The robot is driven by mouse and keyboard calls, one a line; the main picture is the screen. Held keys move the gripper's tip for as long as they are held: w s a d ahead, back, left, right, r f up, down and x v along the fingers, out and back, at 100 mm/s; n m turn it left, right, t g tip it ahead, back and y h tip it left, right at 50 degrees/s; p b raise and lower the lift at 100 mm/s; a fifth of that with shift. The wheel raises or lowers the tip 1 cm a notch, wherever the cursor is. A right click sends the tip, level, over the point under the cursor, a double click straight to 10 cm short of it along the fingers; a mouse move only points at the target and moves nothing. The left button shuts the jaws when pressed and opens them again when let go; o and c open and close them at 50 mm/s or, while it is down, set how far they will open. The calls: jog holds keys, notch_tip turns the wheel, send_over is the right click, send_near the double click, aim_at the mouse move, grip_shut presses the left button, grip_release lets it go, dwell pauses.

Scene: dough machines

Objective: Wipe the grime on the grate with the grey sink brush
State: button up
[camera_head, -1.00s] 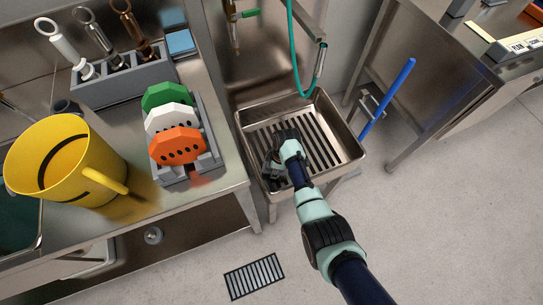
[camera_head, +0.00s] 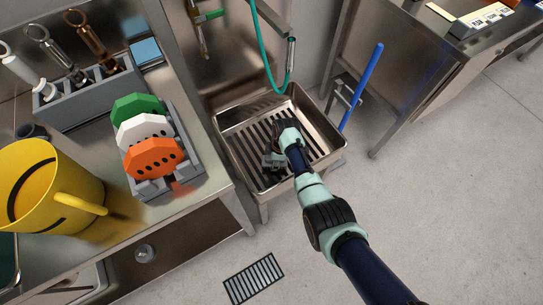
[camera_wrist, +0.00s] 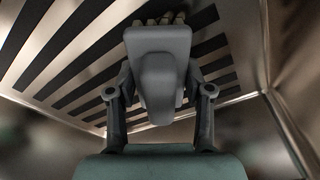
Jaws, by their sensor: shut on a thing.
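My gripper (camera_head: 280,155) reaches down into the metal sink at the centre of the head view. It is shut on the grey sink brush (camera_head: 272,161), which also shows large in the wrist view (camera_wrist: 160,62) between the two fingers. The brush's pale bristles show at its far edge, over the slats. The slatted grate (camera_head: 257,133) lies in the sink bottom, with dark slots between light bars; it fills the upper left of the wrist view (camera_wrist: 75,52). I cannot make out grime on the visible bars. Whether the bristles touch the grate is hard to tell.
The sink's raised metal walls (camera_head: 318,122) surround my gripper. A green hose (camera_head: 268,65) hangs at the back. A blue-handled tool (camera_head: 362,86) stands right of the sink. The counter at left holds colored scrapers (camera_head: 150,135) and a yellow bucket (camera_head: 38,195).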

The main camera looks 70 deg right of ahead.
aim_at(258, 177)
jog(key=shift+s+a+r+p, duration=0.15)
jog(key=shift+s+a+p, duration=0.2)
jog(key=shift+p, duration=0.4)
jog(key=shift+s+a+f, duration=0.15)
jog(key=shift+s+f, duration=0.05)
jog(key=shift+f, duration=0.1)
jog(key=shift+w+a+r+p, duration=0.1)
jog(key=shift+w+a+p, duration=0.3)
jog(key=shift+w+a, duration=0.55)
jog(key=shift+w+a+f+p, duration=0.1)
jog(key=shift+w+a+p, duration=0.25)
jog(key=shift+w+a, duration=0.55)
jog(key=shift+w+a+r+p, duration=0.1)
jog(key=shift+w+a+p, duration=0.4)
jog(key=shift+a, duration=0.8)
jog(key=shift+r, duration=0.1)
notch_tip(258, 177, up, 6)
jog(key=p, duration=0.5)
jog(key=shift+p, duration=0.3)
notch_tip(258, 177, up, 3)
jog(key=p, duration=0.3)
